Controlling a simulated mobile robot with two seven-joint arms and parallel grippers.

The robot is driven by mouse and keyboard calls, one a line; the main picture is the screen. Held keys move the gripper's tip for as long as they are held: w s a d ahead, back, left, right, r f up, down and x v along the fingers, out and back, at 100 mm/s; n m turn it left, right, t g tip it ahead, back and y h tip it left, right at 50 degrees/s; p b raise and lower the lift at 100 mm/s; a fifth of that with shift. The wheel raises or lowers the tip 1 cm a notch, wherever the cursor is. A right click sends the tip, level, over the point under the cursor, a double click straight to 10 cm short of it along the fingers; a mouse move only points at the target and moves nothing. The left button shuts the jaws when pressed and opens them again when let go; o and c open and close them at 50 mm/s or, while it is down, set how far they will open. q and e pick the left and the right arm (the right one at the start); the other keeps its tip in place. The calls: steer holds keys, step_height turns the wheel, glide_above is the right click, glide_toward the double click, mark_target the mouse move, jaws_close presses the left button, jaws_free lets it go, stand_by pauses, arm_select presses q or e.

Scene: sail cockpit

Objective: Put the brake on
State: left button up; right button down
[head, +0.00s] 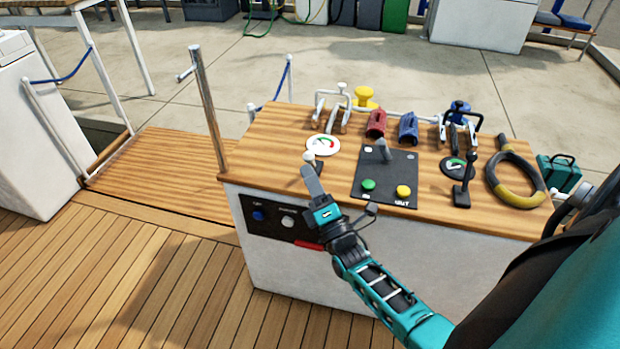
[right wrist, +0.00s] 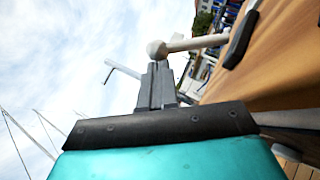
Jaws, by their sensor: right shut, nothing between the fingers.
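My right gripper (head: 312,184) reaches up from the lower right over the console's front left edge, its grey fingers shut and empty. Just past its tip is a small lever with a pale round knob (head: 309,156) on a dark base. In the right wrist view the knob (right wrist: 157,49) is right at the tip of the shut fingers (right wrist: 157,85); I cannot tell whether they touch. The lever's pale rod runs right to its dark slotted base (right wrist: 240,40). No readable label shows which control is the brake. My left gripper is not in view.
A metal post (head: 208,105) stands left. The deck at left is clear.

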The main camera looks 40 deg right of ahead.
mark_target(313, 157)
steer(key=r+m+g+p, duration=0.1)
steer(key=p, duration=0.2)
steer(key=w+d+r+m+g+p, duration=0.1)
steer(key=p, duration=0.2)
steer(key=r+m+g+h+p, duration=0.1)
steer(key=r+p, duration=0.1)
steer(key=p, duration=0.2)
steer(key=shift+w+d+m, duration=0.2)
steer(key=shift+d+m, duration=0.1)
steer(key=shift+m, duration=0.1)
steer(key=w+d+m+g+p, duration=0.1)
steer(key=d+p, duration=0.1)
steer(key=w+d+m+g+p, duration=0.1)
steer(key=w+g+p, duration=0.1)
steer(key=w+d+r+m+g+p, duration=0.1)
steer(key=d+g+p, duration=0.1)
steer(key=p, duration=0.1)
steer(key=shift+w+d+m+y, duration=0.3)
steer(key=shift+w+y, duration=0.05)
steer(key=shift+y, duration=0.05)
steer(key=shift+w+d, duration=0.2)
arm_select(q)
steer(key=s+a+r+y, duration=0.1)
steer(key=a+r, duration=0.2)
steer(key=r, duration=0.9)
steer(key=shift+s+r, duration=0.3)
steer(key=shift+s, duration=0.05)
